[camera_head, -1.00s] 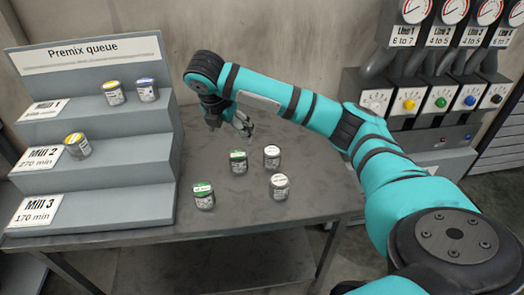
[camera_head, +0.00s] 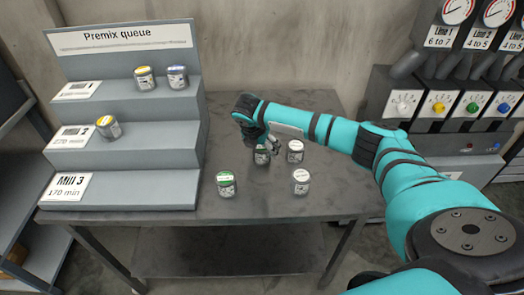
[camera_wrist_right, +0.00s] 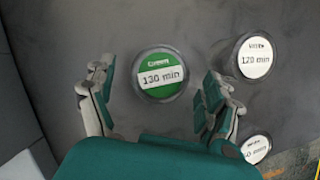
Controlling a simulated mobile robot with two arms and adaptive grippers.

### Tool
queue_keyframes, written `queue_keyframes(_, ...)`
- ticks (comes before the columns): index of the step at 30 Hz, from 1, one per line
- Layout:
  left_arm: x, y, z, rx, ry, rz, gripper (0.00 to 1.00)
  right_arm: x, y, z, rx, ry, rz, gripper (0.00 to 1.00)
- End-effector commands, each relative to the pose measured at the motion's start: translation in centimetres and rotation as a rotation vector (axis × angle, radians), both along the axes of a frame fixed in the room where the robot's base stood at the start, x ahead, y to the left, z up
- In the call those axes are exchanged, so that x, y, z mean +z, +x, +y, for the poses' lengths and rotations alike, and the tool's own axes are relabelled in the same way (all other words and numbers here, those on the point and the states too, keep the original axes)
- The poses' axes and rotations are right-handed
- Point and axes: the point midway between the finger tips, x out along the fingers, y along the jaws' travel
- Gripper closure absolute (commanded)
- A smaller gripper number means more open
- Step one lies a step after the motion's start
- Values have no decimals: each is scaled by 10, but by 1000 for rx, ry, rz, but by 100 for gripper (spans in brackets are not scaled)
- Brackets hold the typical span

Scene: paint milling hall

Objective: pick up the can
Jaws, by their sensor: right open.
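Two green-lidded cans and two white-lidded cans stand on the grey table. My right gripper (camera_head: 270,146) is open above the rear green can (camera_head: 261,157) and partly hides it. In the right wrist view this can's green lid (camera_wrist_right: 160,76) reads "130 min" and lies between the two spread fingers. I cannot tell whether the fingers touch it. The other green can (camera_head: 226,184) stands nearer the front. A white can (camera_head: 295,151) is just right of the gripper, and another white can (camera_head: 300,182) stands in front of it. My left gripper is out of view.
The stepped "Premix queue" rack (camera_head: 130,190) stands on the table's left. The table (camera_head: 255,208) is clear in front.

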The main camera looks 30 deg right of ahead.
Motion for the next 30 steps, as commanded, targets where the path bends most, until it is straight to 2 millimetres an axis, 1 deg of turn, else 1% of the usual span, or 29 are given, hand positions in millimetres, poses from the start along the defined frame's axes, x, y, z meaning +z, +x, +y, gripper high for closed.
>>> queue_keyframes(3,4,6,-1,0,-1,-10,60,-13,3,-5,-1,0,2,15)
queue_keyframes(5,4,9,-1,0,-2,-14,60,-17,4,-6,0,0,0,15)
queue_keyframes(12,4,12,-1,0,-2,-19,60,-19,4,-7,0,0,0,15)
queue_keyframes(14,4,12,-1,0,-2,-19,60,-19,4,-7,0,0,0,21)
queue_keyframes(27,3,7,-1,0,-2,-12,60,-18,4,-7,0,1,-1,79)
queue_keyframes(28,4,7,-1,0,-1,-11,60,-18,4,-7,0,1,-1,82)
queue_keyframes(30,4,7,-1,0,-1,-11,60,-18,4,-7,-1,0,-2,82)
